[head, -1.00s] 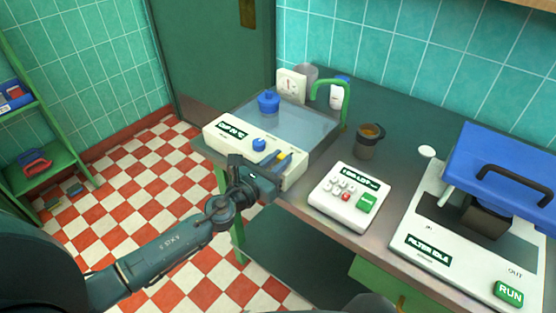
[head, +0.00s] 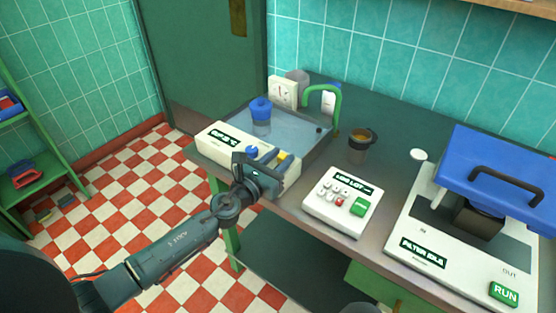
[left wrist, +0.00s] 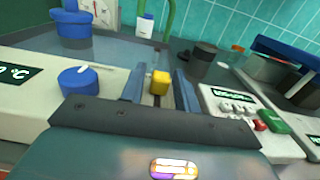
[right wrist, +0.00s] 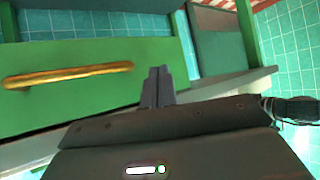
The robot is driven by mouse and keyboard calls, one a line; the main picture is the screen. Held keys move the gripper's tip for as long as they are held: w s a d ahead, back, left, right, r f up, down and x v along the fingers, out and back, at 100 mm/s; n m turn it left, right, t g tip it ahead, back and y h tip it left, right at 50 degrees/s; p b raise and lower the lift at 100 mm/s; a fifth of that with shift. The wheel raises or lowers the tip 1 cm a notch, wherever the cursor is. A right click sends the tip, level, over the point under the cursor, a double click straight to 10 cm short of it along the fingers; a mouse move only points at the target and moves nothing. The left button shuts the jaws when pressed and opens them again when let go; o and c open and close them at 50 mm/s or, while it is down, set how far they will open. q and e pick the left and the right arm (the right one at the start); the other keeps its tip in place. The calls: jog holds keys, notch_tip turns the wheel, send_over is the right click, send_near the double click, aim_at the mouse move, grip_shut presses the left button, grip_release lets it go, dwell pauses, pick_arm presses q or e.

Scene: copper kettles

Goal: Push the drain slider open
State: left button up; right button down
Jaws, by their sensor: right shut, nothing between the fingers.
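The yellow slider knob (head: 283,158) is on the right part of the white front panel (head: 222,145) of the water bath. In the left wrist view, the yellow knob (left wrist: 160,82) stands at the far end of a short dark slot. My left gripper (head: 272,160) is open and low over the panel. Its two fingers flank the slot and knob with visible gaps; whether either touches the knob I cannot tell. My right gripper (right wrist: 158,86) is shut and empty, in front of a green drawer front (right wrist: 95,70).
A blue dial (left wrist: 80,80) sits just left of the slider. A keypad box (head: 340,203), a brown cup (head: 360,145) and a filter machine (head: 440,220) are to the right.

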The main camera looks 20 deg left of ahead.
pick_arm(q)
jog(key=shift+o, duration=1)
jog(key=shift+w+d+f, duration=0.1)
jog(key=shift+d, duration=0.05)
jog(key=b+v, duration=0.2)
jog(key=v, duration=1.1)
